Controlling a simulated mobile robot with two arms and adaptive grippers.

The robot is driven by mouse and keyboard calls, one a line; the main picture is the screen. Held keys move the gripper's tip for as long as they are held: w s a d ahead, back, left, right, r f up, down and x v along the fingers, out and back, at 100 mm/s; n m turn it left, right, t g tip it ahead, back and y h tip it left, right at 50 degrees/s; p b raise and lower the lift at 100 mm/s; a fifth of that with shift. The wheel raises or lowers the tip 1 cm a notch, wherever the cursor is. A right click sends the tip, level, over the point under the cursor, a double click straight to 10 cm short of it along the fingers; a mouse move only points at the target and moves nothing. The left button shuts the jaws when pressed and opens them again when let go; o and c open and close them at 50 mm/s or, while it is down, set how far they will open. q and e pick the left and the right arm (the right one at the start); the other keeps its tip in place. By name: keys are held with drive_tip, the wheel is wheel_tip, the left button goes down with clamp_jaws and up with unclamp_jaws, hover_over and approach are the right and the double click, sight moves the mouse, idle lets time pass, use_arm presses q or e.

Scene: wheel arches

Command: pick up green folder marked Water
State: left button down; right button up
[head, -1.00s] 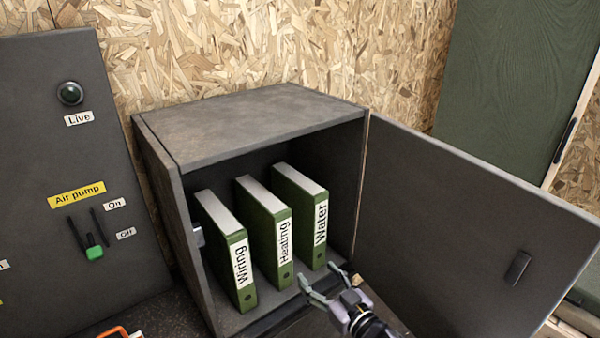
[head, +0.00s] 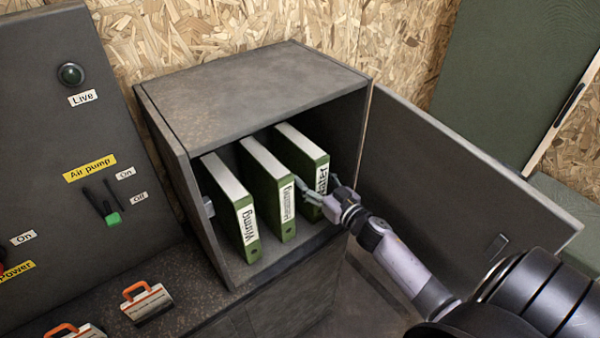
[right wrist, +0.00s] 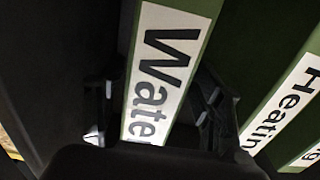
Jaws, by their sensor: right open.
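The green folder marked Water (head: 302,148) stands upright in the open grey cabinet, the rightmost of three folders. In the right wrist view its white label (right wrist: 165,70) lies between the two fingers of my right gripper (right wrist: 160,115). The right gripper (head: 318,192) is open at the folder's spine in the head view, with a finger on either side and part of the label hidden. I cannot tell whether the fingers touch the folder. My left gripper is not in view.
The Heating folder (head: 268,180) stands close on the left, with the Wiring folder (head: 232,200) beyond it. The cabinet door (head: 450,170) is open to the right of my arm. A switch panel (head: 50,150) and orange-handled cases (head: 147,303) are at the left.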

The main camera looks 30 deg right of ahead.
drive_tip(key=w, duration=0.4)
drive_tip(key=shift+w+r+p, duration=0.1)
drive_tip(key=shift+w+p, duration=0.2)
drive_tip(key=shift+w, duration=0.05)
drive_tip(key=shift+s, duration=0.1)
drive_tip(key=shift+c, duration=0.2)
drive_tip(key=shift+c, duration=0.6)
clamp_jaws()
drive_tip(key=shift+d+r, duration=0.1)
